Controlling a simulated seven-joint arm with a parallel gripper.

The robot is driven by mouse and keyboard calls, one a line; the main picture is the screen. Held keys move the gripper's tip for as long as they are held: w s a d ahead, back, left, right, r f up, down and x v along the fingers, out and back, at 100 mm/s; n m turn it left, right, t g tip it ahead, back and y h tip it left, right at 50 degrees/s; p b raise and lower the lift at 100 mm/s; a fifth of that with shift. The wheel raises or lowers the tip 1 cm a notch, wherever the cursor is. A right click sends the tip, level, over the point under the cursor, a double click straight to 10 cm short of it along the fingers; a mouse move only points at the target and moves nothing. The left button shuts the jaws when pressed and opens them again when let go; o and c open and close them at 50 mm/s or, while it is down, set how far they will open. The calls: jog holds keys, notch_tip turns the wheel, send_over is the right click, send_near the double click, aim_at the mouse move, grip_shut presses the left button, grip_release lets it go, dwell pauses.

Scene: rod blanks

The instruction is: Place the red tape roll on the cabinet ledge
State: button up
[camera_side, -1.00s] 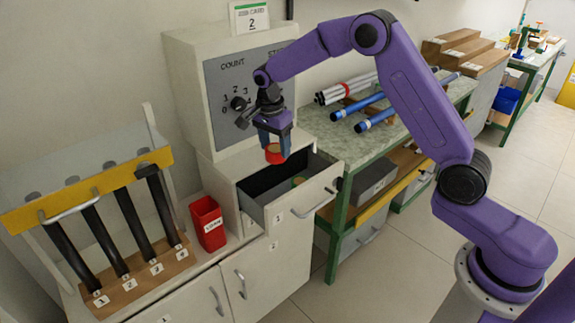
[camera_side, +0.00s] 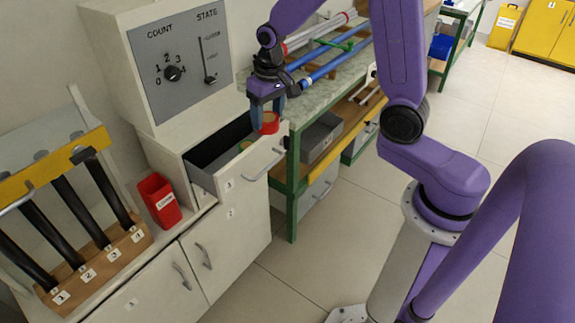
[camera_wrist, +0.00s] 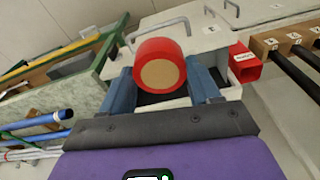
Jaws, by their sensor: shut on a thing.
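The red tape roll (camera_side: 269,124), with a tan core, is held between the blue fingers of my gripper (camera_side: 265,106). In the wrist view the red tape roll (camera_wrist: 160,62) sits between both fingertips. In the side view it appears by the front right corner of the open drawer (camera_side: 232,178); its exact height is unclear. The white cabinet (camera_side: 228,220) has a pale ledge (camera_side: 178,141) below its dial panel, left of my gripper. No object shows on the visible part of that ledge.
A small yellowish thing (camera_side: 245,146) lies in the drawer. A red bin (camera_side: 160,202) stands left of the drawer, beside a rack (camera_side: 96,265) of black rods. A green-framed bench (camera_side: 320,98) with blue and silver rods is at right. The panel housing (camera_side: 108,62) rises behind the ledge.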

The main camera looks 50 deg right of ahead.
jog(key=shift+s+d+n, duration=0.15)
jog(key=shift+s+n, duration=0.45)
jog(key=shift+s, duration=0.1)
jog(key=shift+a, duration=0.2)
jog(key=w+a+n, duration=0.3)
jog(key=w+a, duration=0.2)
jog(key=a, duration=0.4)
jog(key=w, duration=2)
jog(key=shift+s+a+f, duration=0.1)
jog(key=shift+a+f, duration=0.05)
jog(key=shift+f, duration=1.65)
jog(key=shift+a+f, duration=0.15)
jog(key=shift+f, duration=1.65)
jog(key=shift+f, duration=0.15)
jog(key=o, duration=1)
jog(key=shift+o, duration=0.2)
